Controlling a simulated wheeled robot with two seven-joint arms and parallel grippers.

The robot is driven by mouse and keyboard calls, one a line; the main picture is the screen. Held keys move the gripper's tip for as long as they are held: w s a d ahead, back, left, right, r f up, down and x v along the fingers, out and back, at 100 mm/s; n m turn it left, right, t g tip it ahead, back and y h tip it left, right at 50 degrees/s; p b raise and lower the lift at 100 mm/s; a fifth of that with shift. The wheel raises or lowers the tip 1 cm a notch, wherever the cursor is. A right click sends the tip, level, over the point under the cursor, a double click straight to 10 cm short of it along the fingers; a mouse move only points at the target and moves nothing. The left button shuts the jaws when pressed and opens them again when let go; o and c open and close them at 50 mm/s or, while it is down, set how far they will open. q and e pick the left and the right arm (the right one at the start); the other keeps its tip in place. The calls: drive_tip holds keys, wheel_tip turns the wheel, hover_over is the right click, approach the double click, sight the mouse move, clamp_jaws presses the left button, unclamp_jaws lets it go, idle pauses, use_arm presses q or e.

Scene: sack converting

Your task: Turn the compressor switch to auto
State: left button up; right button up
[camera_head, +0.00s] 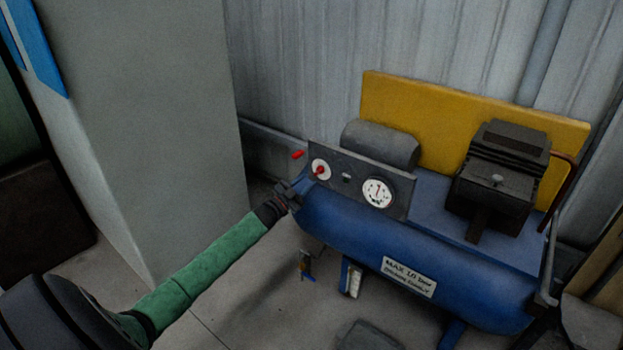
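The compressor (410,250) is a blue horizontal tank with a dark panel (347,178) on its upper front left. The switch (320,170) is a red pointer on a round white dial at the panel's left end. The dial's markings are too small to read. My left arm comes in from the lower left in a green sleeve. My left gripper (288,195) is just left of and below the switch, near the panel's left edge. Its fingers are small and dark, so I cannot tell whether they are open or touching anything. My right gripper is out of view.
A white gauge (377,192) sits right of the switch. A small red part (297,154) shows left of the panel. A black motor unit (501,175) and yellow board (425,112) stand behind. A grey pillar (150,120) rises at left. Floor below the arm is partly clear.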

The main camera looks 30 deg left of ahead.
use_arm(q)
drive_tip(key=shift+v, duration=2.1)
